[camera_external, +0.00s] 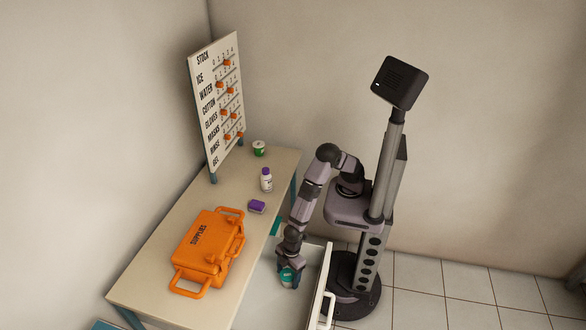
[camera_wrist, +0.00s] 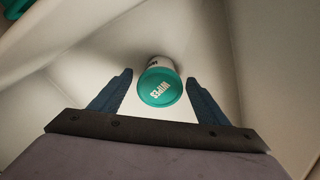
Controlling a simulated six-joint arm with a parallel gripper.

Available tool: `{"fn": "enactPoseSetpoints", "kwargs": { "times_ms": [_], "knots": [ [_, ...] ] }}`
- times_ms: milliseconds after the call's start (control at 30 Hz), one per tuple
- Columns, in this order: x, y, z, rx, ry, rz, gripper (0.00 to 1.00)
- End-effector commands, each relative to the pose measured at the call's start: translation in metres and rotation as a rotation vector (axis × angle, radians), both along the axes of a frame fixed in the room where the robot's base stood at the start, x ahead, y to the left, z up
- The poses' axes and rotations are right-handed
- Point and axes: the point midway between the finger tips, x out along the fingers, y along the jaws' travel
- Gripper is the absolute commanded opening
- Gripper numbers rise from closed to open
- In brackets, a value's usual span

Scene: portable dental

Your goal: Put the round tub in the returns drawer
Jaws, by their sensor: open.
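The round tub (camera_wrist: 161,83), white with a teal lid marked WIPES, is at the open drawer (camera_external: 309,268); it also shows in the outside view (camera_external: 287,276), partly covered by my gripper. In the wrist view, the drawer's pale inside (camera_wrist: 95,62) surrounds the tub. My gripper (camera_wrist: 160,82) is open, with one finger on each side of the tub and a gap visible at both sides. In the outside view my gripper (camera_external: 288,283) points down into the drawer. Whether the tub rests on the drawer floor is hard to tell.
An orange supplies case (camera_external: 208,248) lies on the table (camera_external: 160,270). A purple box (camera_external: 257,207), a white bottle (camera_external: 266,180) and a green-and-white can (camera_external: 259,148) stand behind it. A stock board (camera_external: 215,105) stands at the back. The drawer's front handle (camera_external: 328,312) sticks out.

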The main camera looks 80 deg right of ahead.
Motion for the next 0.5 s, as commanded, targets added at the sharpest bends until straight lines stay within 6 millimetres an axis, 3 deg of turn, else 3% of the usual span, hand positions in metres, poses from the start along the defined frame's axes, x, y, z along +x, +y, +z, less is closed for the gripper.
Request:
{"fn": "enactPoseSetpoints", "kwargs": {
  "times_ms": [233, 500],
  "knots": [
    [-0.001, 0.0, 0.02, 0.004, -0.001, 0.0, 0.69],
    [-0.004, -0.005, 0.066, 0.004, -0.001, 0.0, 0.69]
  ]
}}
